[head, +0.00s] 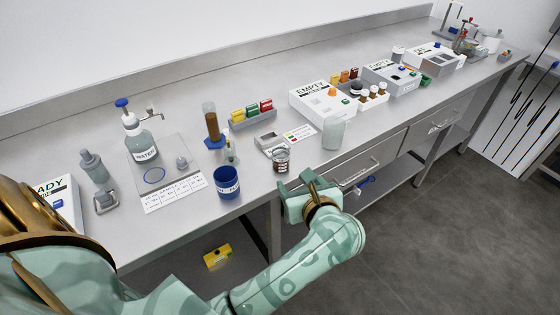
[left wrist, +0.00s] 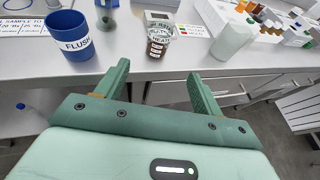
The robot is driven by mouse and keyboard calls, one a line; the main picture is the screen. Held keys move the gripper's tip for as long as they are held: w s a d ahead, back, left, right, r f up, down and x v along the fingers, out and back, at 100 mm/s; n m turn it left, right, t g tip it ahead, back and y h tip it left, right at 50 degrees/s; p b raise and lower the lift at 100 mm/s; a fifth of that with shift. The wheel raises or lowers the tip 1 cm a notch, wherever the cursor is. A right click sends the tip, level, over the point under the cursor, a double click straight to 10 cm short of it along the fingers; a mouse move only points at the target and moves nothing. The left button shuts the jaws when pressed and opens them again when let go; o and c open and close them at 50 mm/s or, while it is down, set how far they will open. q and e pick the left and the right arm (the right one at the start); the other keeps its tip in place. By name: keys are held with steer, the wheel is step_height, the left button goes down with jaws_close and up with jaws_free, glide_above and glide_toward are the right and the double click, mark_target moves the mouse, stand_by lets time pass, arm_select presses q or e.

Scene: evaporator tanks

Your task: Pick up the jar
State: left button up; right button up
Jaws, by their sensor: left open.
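A small glass jar (head: 281,161) with dark brown contents and a label stands upright near the front edge of the steel bench. It also shows in the left wrist view (left wrist: 158,42), beyond and roughly between my fingertips. My left gripper (head: 297,183) is open and empty, just in front of the bench edge, with its fingers pointing toward the jar. The fingers are apart from the jar. My right gripper is not in view.
A blue cup marked FLUSH (left wrist: 70,38) stands left of the jar; it shows in the head view too (head: 227,182). A clear beaker (head: 334,133) stands to the right.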

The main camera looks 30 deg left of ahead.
mark_target(284, 165)
arm_select(q)
steer(key=b+x, duration=0.2)
steer(key=x, duration=0.2)
steer(key=b+x, duration=0.1)
steer(key=x, duration=0.3)
steer(key=f+b+x, duration=0.1)
steer(key=b+x, duration=0.1)
steer(key=x, duration=0.1)
steer(key=shift+a+f+b, duration=0.15)
steer(key=shift+f+b, duration=0.05)
steer(key=shift+b, duration=0.15)
steer(key=shift+w+a, duration=0.35)
steer(key=shift+a, duration=0.05)
steer(key=b+x, duration=0.3)
steer(key=x, duration=0.1)
steer(key=shift+w+a, duration=0.15)
steer(key=shift+a, duration=0.25)
steer(key=shift+r, duration=0.15)
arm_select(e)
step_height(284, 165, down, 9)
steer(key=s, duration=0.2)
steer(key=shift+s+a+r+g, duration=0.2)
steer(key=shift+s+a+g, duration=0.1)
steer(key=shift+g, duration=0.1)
arm_select(q)
steer(key=shift+c, duration=0.6)
steer(key=c, duration=1.1)
